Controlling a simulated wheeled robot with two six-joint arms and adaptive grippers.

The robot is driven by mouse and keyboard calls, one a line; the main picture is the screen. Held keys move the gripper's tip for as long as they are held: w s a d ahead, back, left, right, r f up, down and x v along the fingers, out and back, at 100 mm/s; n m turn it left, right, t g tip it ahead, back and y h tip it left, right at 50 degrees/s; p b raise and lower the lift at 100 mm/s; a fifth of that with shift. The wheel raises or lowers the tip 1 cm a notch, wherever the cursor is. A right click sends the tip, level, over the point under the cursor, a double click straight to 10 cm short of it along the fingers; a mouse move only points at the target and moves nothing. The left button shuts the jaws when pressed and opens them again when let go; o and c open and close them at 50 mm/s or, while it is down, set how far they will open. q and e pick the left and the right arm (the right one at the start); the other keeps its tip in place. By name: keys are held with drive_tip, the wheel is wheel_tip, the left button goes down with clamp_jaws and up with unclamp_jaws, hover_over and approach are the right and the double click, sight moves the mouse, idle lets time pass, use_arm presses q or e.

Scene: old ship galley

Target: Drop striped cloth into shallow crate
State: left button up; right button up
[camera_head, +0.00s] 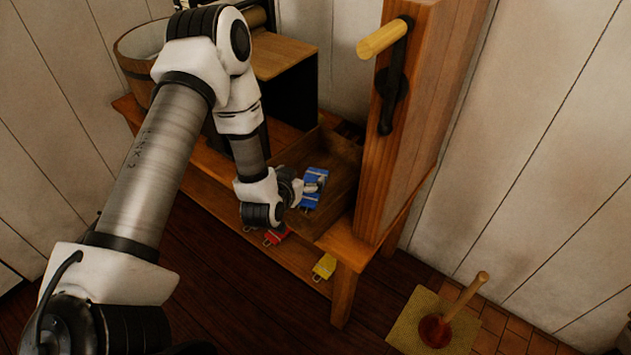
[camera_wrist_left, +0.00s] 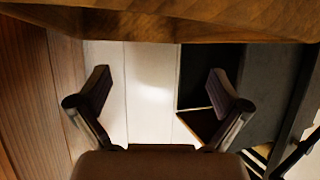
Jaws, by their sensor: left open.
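A blue piece with pale bands (camera_head: 314,187), which may be the striped cloth, shows at a shallow wooden crate (camera_head: 342,174) on the wooden bench. It seems to lie inside the crate, partly hidden by my left gripper (camera_head: 309,187). My left gripper reaches in from the left, at the crate's left side. In the left wrist view my left gripper (camera_wrist_left: 160,92) is open, with nothing between its fingers. The blue piece does not show in that view. Whether the fingers touch it cannot be told. My right gripper is not in view.
A tall wooden box with a crank (camera_head: 410,130) stands right of the crate. A wooden tub (camera_head: 138,55) and a dark box with a wooden top (camera_head: 290,80) stand behind. Red (camera_head: 276,236) and yellow (camera_head: 324,266) pieces lie below. A plunger (camera_head: 440,325) stands on the floor.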

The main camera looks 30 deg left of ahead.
use_arm(q)
drive_tip(key=v, duration=0.7)
drive_tip(key=shift+w, duration=0.1)
drive_tip(key=s+d+f+m+g+h+p, duration=0.1)
drive_tip(key=s+d+f+g, duration=0.4)
drive_tip(key=s, duration=0.6)
drive_tip(key=s+d+f+m+g+h+p, duration=0.1)
drive_tip(key=s+d+f+g+p, duration=0.3)
drive_tip(key=s+f+g, duration=0.3)
drive_tip(key=s+d, duration=0.1)
drive_tip(key=s, duration=0.4)
drive_tip(key=shift+s+d+f+g+h, duration=0.2)
drive_tip(key=shift+s+d+g+h, duration=0.1)
drive_tip(key=shift+g+h, duration=0.1)
drive_tip(key=shift+p, duration=0.3)
